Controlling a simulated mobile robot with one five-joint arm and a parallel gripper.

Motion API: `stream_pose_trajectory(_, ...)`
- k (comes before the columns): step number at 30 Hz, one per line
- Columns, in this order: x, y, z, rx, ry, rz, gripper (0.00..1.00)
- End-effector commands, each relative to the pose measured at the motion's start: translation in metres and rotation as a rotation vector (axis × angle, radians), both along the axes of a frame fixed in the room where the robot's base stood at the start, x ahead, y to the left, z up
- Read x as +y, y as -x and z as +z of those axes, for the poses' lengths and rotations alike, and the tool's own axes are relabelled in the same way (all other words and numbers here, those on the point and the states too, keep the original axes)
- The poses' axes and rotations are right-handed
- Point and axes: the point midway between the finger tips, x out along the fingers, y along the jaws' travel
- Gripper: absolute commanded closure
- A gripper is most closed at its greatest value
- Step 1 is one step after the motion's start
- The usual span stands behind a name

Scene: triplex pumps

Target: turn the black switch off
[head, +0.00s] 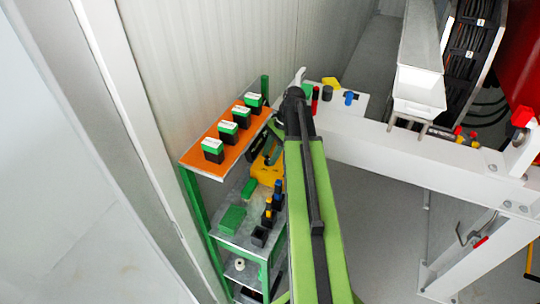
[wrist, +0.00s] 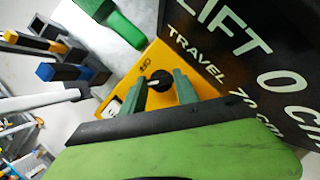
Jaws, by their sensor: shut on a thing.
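The black switch (wrist: 159,81) is a round knob on the face of a yellow box (wrist: 151,60), with a small dark label beside it. My gripper (wrist: 160,88) has its two green fingers on either side of the switch and is shut on it. The knob's exact angle is hard to tell at this size. In the head view the yellow box (head: 263,172) sits on the green shelf unit, partly behind my arm. The switch and my fingertips cannot be made out clearly there.
The orange top shelf (head: 193,157) carries several green-and-black boxes. A green block (head: 232,219) and small dark holders (head: 261,236) stand lower. A white bench (head: 380,143) is to the right. A black panel with white lettering (wrist: 245,45) is close by in the wrist view.

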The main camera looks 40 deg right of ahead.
Motion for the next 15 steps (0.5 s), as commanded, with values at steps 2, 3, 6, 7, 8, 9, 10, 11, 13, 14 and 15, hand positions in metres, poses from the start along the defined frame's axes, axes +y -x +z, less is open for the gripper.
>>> stream_pose_trajectory(2,0.0009,0.0028,-0.0004,0.002,0.001,-0.051,1.0)
stream_pose_trajectory(3,0.0011,0.0033,-0.0003,0.002,0.0,-0.081,1.0)
stream_pose_trajectory(6,0.0013,0.0043,-0.0004,0.002,0.001,-0.169,1.0)
stream_pose_trajectory(7,0.0014,0.0047,-0.0005,0.003,0.001,-0.197,1.0)
stream_pose_trajectory(8,0.0014,0.0049,-0.0005,0.002,0.001,-0.225,1.0)
stream_pose_trajectory(9,0.0015,0.0054,-0.0004,0.003,0.0,-0.264,1.0)
stream_pose_trajectory(10,0.0017,0.0057,-0.0005,0.003,0.0,-0.293,1.0)
stream_pose_trajectory(11,0.0017,0.0057,-0.0005,0.002,0.0,-0.322,1.0)
stream_pose_trajectory(13,0.0021,0.0061,-0.0005,0.004,0.0,-0.388,1.0)
stream_pose_trajectory(14,0.0021,0.0062,-0.0005,0.003,0.0,-0.417,1.0)
stream_pose_trajectory(15,0.0023,0.0066,-0.0005,0.004,0.0,-0.454,1.0)
